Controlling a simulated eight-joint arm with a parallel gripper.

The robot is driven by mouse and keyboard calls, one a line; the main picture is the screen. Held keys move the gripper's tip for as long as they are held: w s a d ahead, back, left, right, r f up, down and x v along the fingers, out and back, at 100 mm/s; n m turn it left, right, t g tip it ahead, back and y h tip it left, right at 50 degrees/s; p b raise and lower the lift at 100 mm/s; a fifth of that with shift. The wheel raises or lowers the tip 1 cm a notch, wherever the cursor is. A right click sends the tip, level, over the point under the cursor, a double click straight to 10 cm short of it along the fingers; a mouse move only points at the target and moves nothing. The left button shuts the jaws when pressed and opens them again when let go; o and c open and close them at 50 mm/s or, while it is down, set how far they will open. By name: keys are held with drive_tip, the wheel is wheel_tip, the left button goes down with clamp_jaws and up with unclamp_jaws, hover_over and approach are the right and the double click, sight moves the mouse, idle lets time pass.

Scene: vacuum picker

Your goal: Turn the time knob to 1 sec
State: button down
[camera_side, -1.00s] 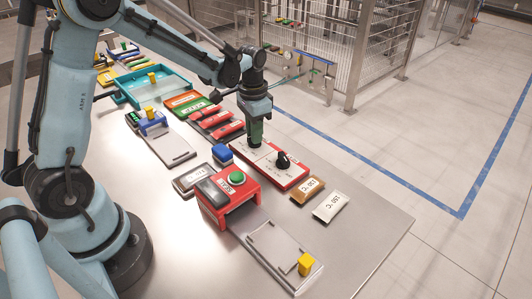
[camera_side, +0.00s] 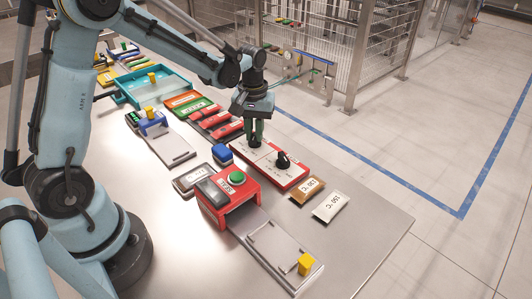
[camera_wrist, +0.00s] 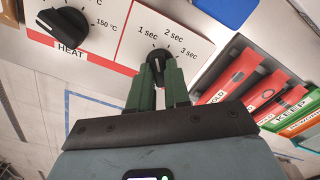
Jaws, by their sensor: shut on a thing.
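The time knob (camera_wrist: 158,60) is black and round with a raised grip. It stands on the white-topped red panel (camera_side: 297,181), below the printed labels 1 sec, 2 sec and 3 sec in the wrist view. My gripper (camera_wrist: 160,72) has two green fingers, one on each side of the knob's grip, shut on it. In the side view my gripper (camera_side: 255,140) points straight down over the panel's left half. The fingers partly cover the knob, so I cannot tell exactly which label its mark faces.
The heat knob (camera_side: 283,160) is on the same panel, to the right. A blue block (camera_side: 222,153) and a red press with a green button (camera_side: 237,178) stand in front. Red packets (camera_side: 228,129) lie behind on the left. Brown and white pouches (camera_side: 331,207) lie to the right.

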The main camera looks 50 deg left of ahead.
sight(254, 136)
drive_tip(key=shift+n, duration=0.7)
drive_tip(key=c, duration=1.1)
unclamp_jaws()
wheel_tip(254, 136, up, 12)
drive_tip(key=shift+r, duration=0.1)
drive_tip(key=s+d+m+t, duration=0.2)
drive_tip(key=s+m, duration=0.1)
drive_tip(key=s, duration=0.1)
drive_tip(key=s+d+f+m+t, duration=0.1)
drive_tip(key=s+d+m+t, duration=0.1)
drive_tip(key=s+m, duration=0.1)
drive_tip(key=s+d+m+t, duration=0.2)
drive_tip(key=s+t, duration=0.1)
drive_tip(key=s, duration=0.2)
drive_tip(key=shift+s+f+m, duration=0.15)
drive_tip(key=shift+m, duration=0.25)
